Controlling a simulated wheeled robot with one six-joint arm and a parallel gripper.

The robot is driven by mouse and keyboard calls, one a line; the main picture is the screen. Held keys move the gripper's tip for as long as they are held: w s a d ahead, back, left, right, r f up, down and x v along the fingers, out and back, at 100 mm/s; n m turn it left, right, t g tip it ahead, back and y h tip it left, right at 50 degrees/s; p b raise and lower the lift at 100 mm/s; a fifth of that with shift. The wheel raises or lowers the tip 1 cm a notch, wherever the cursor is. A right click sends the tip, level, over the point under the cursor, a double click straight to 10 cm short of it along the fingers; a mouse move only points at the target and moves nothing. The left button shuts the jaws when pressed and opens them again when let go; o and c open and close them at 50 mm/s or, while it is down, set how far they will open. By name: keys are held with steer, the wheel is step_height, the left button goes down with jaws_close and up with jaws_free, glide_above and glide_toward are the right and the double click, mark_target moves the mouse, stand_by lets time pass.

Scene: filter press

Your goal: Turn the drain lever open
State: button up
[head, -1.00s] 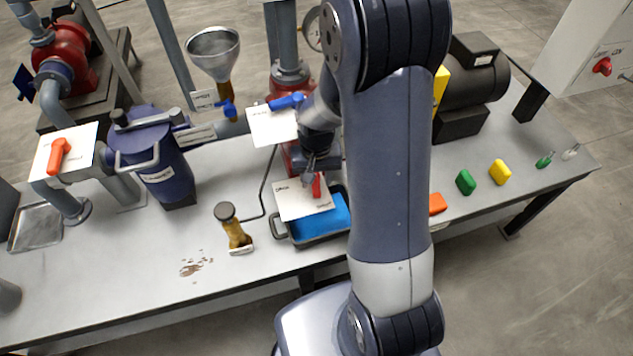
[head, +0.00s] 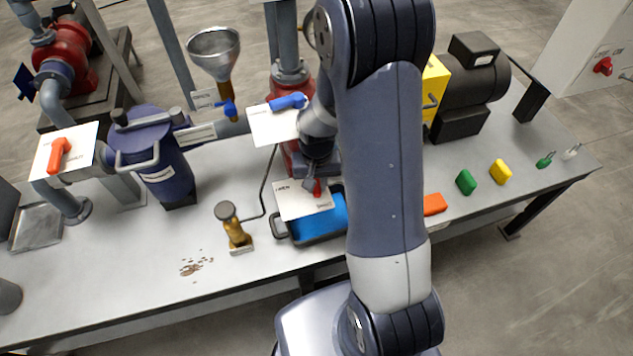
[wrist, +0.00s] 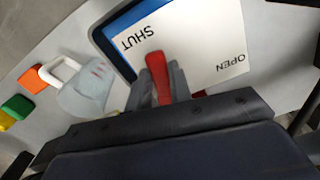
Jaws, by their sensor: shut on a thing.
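The red drain lever (head: 317,188) stands over a white plate (head: 291,201) marked OPEN and SHUT, above the tray on the bench. In the wrist view the lever (wrist: 158,80) lies between the grey fingers of my gripper (wrist: 157,78), and its tip is close to the word SHUT on the plate (wrist: 205,50). OPEN is at the plate's other end. My gripper (head: 312,184) is shut on the lever in the head view too. The fingers hide part of the lever, and the lever's base is mostly hidden.
A dark tray (head: 283,232) with blue inside sits under the plate. A blue-handled lever (head: 288,102) is just behind, and a brass fitting (head: 236,232) stands to the left. Orange (head: 434,204), green (head: 466,182) and yellow (head: 500,172) blocks lie right of my arm.

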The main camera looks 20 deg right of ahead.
jaws_close()
steer(key=shift+a, duration=0.1)
steer(key=shift+w+a+m+b, duration=0.5)
steer(key=shift+w+m, duration=0.15)
steer(key=shift+m, duration=1.9)
steer(key=shift+w+a+m+b, duration=0.55)
steer(key=shift+w+m, duration=0.15)
steer(key=shift+m, duration=1.9)
steer(key=shift+w+a+m+b, duration=0.5)
steer(key=shift+w+m, duration=0.15)
steer(key=shift+m, duration=1.9)
steer(key=o, duration=0.8)
jaws_free()
